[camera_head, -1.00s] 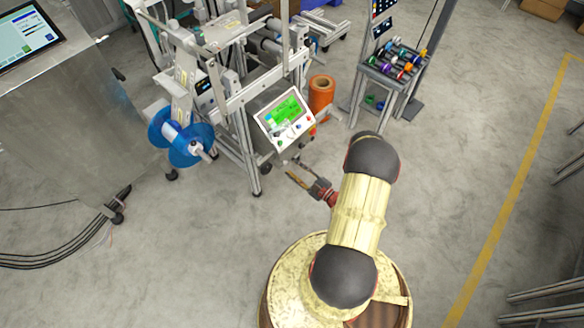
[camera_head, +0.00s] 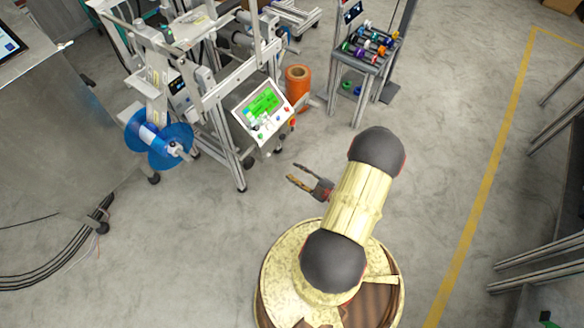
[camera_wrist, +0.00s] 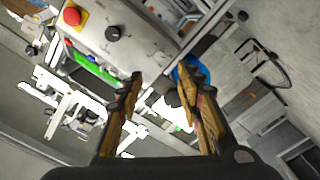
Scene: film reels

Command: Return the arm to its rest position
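My gripper (camera_head: 299,177) is out in front of my arm, above bare floor, pointing left toward the machine. Its two fingers are spread apart with nothing between them. In the wrist view my gripper (camera_wrist: 166,105) also shows open and empty, with the machine beyond it. My arm is folded over my round base, with the gripper partly extending to the left of it.
The machine with a control panel (camera_head: 263,111) stands ahead on the left, with a blue reel (camera_head: 160,145) on its side. An orange roll (camera_head: 298,88) stands beside it. A rack of coloured spools (camera_head: 366,47) is at the back right. Floor around my base is clear.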

